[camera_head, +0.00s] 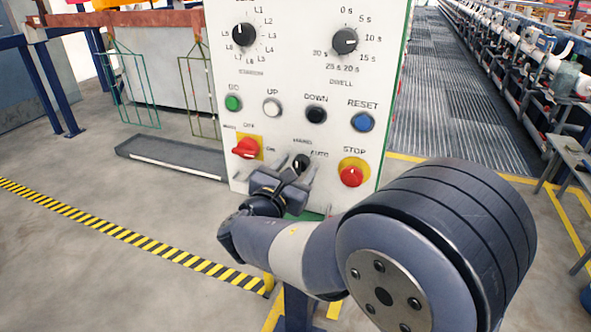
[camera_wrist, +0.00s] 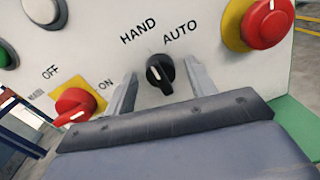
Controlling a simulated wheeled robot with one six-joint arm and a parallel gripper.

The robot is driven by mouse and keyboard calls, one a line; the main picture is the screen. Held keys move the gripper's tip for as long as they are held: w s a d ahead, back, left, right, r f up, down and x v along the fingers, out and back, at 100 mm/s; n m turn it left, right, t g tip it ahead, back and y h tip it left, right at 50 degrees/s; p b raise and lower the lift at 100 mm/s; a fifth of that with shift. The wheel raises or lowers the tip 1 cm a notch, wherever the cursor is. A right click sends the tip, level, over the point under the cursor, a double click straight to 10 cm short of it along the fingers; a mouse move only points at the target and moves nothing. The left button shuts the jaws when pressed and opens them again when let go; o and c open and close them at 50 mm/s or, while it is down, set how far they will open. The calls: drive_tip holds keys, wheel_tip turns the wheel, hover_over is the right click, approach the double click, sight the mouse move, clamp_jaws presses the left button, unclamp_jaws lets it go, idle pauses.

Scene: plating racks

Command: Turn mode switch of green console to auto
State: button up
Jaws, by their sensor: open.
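The green console (camera_head: 285,75) shows a pale front panel with green edges and base. Its mode switch (camera_head: 301,162) is a small black knob low on the panel, under the words HAND and AUTO. In the wrist view the mode switch (camera_wrist: 160,73) has a white mark on its face; the mark seems to lean up and left, toward HAND, but the exact setting is hard to tell. My gripper (camera_head: 287,176) is open just in front of the panel. In the wrist view the fingers of my gripper (camera_wrist: 160,88) stand either side of the knob, with gaps showing; contact is not visible.
The red OFF/ON switch (camera_head: 245,148) on a yellow plate is left of the knob. The red STOP button (camera_head: 351,176) is close on the right. Push buttons, including the blue RESET (camera_head: 363,122), sit above. A striped floor line (camera_head: 140,240) crosses the left.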

drive_tip(key=c, duration=1)
drive_tip(key=shift+o, duration=0.2)
drive_tip(key=shift+b, duration=0.3)
drive_tip(key=shift+f+m+b, duration=0.2)
drive_tip(key=shift+m+b, duration=0.8)
drive_tip(key=shift+b, duration=0.05)
drive_tip(key=m+b, duration=0.3)
drive_tip(key=b, duration=0.1)
drive_tip(key=shift+m, duration=0.3)
drive_tip(key=m+b, duration=0.3)
drive_tip(key=b, duration=0.1)
drive_tip(key=shift+m+b, duration=0.4)
drive_tip(key=shift+r+m+b, duration=0.15)
drive_tip(key=shift+m+b, duration=0.95)
drive_tip(key=shift+b, duration=0.05)
drive_tip(key=shift+r, duration=0.1)
